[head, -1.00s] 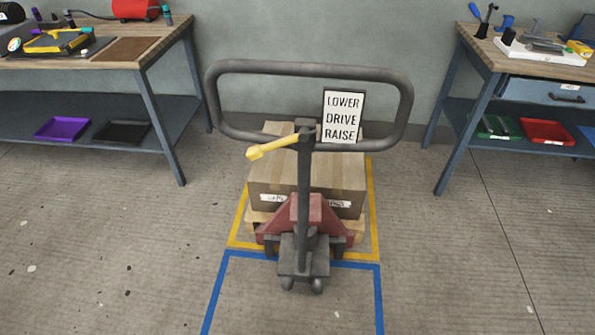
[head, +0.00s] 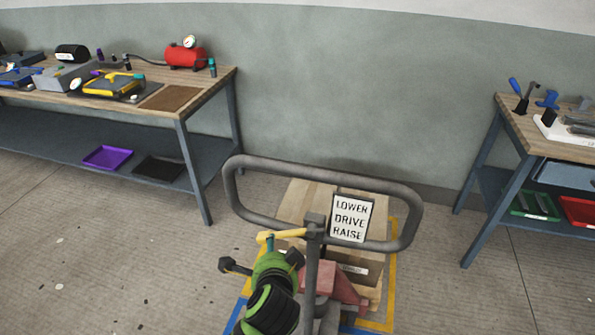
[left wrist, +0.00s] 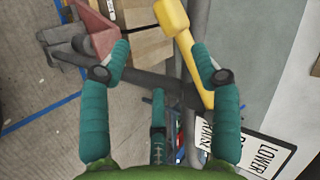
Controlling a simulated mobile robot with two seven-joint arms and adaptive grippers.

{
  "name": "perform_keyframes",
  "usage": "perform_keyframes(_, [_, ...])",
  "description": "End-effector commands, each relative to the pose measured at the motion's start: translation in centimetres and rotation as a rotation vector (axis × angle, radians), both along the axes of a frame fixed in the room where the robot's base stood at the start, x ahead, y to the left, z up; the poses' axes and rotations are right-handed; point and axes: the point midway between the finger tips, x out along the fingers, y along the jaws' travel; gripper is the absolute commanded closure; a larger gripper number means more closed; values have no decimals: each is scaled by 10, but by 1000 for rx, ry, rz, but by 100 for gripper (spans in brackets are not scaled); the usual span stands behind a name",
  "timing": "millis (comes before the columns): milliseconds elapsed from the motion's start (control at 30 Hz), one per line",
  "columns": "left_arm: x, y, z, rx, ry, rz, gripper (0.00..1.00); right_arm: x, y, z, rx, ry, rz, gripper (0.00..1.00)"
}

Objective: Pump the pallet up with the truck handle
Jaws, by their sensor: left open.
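The pallet truck's grey handle loop (head: 322,168) stands upright in the head view, with a white LOWER/DRIVE/RAISE sign (head: 351,218) on it. A yellow lever (head: 290,233) sticks out left from the handle post (head: 314,245). My left gripper (head: 268,247), green with teal fingers, is just below the lever's outer end. In the left wrist view its fingers (left wrist: 160,52) are spread, with the yellow lever (left wrist: 185,45) between them and closer to the right finger. I cannot tell whether they touch. A cardboard box (head: 305,198) sits on the pallet behind the handle, partly hidden. My right gripper is not in view.
A workbench (head: 205,92) with tools and a red compressor (head: 186,55) stands at the left. Another workbench (head: 530,135) stands at the right. Yellow tape (head: 391,270) outlines the floor around the pallet. Floor left of the truck is clear.

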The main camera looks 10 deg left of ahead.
Motion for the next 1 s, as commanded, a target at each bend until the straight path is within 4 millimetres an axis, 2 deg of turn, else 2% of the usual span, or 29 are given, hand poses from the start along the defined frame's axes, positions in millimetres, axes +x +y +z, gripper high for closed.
perform_keyframes(33, [12,-5,47,75,-81,-30,37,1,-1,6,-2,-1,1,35])
perform_keyframes(100, [16,-7,93,168,-156,-45,37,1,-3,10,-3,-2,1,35])
perform_keyframes(200, [16,-8,143,272,-238,-53,37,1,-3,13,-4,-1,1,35])
perform_keyframes(300, [18,-10,170,357,-288,-59,37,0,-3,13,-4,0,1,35])
perform_keyframes(433, [25,-8,179,391,-305,-58,37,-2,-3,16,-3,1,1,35])
perform_keyframes(800, [74,9,169,388,-302,-59,37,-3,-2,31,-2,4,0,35])
perform_keyframes(1000, [83,13,165,384,-303,-60,37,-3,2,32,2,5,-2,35])
